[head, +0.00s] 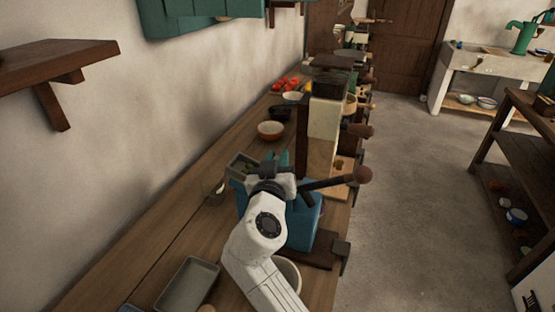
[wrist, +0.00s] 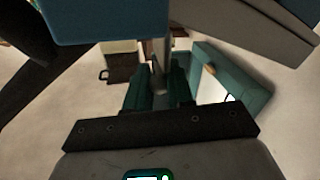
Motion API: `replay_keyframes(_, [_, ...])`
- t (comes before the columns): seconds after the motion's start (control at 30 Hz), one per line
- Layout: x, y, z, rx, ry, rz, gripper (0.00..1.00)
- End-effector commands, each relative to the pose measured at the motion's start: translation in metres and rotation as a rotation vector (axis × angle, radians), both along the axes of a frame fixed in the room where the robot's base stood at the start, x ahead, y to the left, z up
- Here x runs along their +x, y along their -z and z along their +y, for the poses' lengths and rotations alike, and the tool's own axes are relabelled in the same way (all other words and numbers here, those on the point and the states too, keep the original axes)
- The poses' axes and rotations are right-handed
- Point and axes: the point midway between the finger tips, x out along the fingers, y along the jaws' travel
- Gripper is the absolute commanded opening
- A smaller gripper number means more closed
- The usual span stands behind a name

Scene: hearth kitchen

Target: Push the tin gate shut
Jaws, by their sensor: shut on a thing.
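My gripper (wrist: 158,92) has its teal fingers close together around a slim grey rod (wrist: 158,55) in the wrist view. In the head view my gripper (head: 276,160) is above the blue machine (head: 303,222) on the counter, and my wrist hides part of it. The machine's blue body (wrist: 95,20) fills the top left of the wrist view. A teal panel with a small tan knob (wrist: 209,69) stands right of the fingers, apart from them. I cannot tell for sure which part is the tin gate.
A dark lever with a brown knob (head: 362,175) sticks out to the right of the machine.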

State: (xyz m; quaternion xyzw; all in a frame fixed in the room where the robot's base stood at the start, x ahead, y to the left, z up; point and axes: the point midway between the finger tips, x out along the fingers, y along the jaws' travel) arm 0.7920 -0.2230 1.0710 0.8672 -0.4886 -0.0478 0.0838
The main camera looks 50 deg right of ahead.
Motion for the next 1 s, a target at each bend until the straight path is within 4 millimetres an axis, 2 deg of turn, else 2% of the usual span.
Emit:
replay_keyframes(0.33, [0.0,0.001,0.0,0.0,-0.001,0.0,0.0])
replay_keyframes(0.7, [0.0,0.026,0.0,-0.001,0.0,-0.002,0.0])
replay_keyframes(1.0, [0.001,0.028,0.001,0.001,-0.002,0.002,0.0])
